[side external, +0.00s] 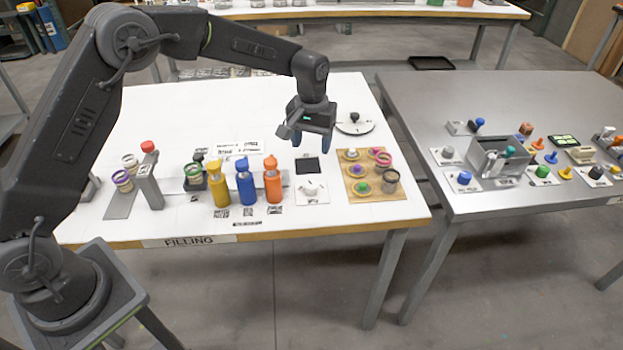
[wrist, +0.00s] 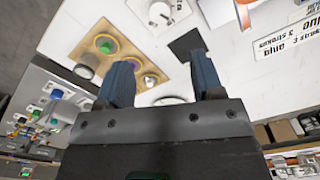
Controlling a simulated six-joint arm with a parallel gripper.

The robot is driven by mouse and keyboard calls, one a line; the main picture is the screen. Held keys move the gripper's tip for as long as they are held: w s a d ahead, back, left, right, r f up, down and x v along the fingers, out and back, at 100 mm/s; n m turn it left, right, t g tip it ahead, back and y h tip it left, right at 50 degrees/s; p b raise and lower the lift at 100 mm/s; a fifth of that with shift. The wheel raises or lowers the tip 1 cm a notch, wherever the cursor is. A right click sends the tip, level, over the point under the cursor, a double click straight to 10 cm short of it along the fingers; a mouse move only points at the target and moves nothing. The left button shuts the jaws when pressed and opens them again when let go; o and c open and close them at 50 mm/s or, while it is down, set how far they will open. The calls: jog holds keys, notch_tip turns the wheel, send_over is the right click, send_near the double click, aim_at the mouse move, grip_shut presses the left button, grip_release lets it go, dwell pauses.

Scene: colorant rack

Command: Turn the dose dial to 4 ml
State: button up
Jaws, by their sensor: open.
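Two dial-like things show, and I cannot read which is the dose dial. One is a white knob on a square white plate (side external: 311,192), in front of a black square pad; it also shows at the top of the wrist view (wrist: 160,14). The other is a round white disc with a black knob (side external: 355,127), at the table's back right; in the wrist view a round white disc (wrist: 172,100) is partly hidden behind my gripper. My gripper (side external: 312,143) points down above the table, open and empty, with its blue fingers apart. The knob settings are too small to read.
A wooden board with colored pots (side external: 345,190) lies right of the square plate. Yellow, blue and orange bottles (side external: 273,182) stand left of it. The black pad (side external: 307,165) lies flat. A grey table (side external: 430,100) with several small fixtures stands right, across a gap.

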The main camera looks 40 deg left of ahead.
aim_at(311, 185)
notch_tip(311, 185, down, 13)
jog(key=shift+r, duration=0.1)
dwell(0.3)
jog(key=c, duration=0.9)
jog(key=shift+m, duration=2.3)
jog(key=o, duration=0.9)
notch_tip(311, 185, up, 14)
